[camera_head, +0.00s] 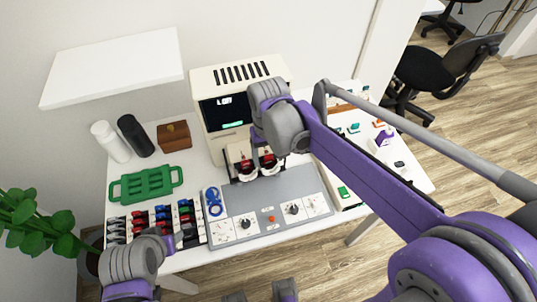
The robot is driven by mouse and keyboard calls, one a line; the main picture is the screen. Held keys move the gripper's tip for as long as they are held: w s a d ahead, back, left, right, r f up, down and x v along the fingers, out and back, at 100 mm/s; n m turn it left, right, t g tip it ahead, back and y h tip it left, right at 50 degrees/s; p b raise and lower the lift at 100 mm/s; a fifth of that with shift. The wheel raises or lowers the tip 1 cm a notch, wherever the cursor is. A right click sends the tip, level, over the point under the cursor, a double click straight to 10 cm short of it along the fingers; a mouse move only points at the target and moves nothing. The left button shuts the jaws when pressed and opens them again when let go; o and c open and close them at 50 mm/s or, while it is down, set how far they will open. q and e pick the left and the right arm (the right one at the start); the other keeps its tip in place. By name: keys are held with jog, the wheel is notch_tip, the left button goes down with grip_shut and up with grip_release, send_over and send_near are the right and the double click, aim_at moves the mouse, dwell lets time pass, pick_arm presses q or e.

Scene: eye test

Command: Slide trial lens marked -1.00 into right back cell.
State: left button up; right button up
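A white machine (206,84) with a dark screen stands at the back of the table. In front of it is a pale holder (234,170) with two cells, each showing something red; which is the right back cell cannot be made out. My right gripper (272,156) is right at this holder, its fingers partly hidden by its own wrist. Rows of small lenses with red, green, blue and black parts stand in a rack (160,219) at the front left. My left gripper (178,243) is low beside that rack. The -1.00 marking is too small to read.
A grey panel (262,206) with dials (293,208) lies in front of the holder. Several small items lie at the right.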

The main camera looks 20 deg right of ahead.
jog(key=shift+o, duration=0.2)
notch_tip(320, 180, up, 11)
jog(key=shift+p, duration=0.4)
jog(key=shift+f, duration=0.1)
dwell(0.4)
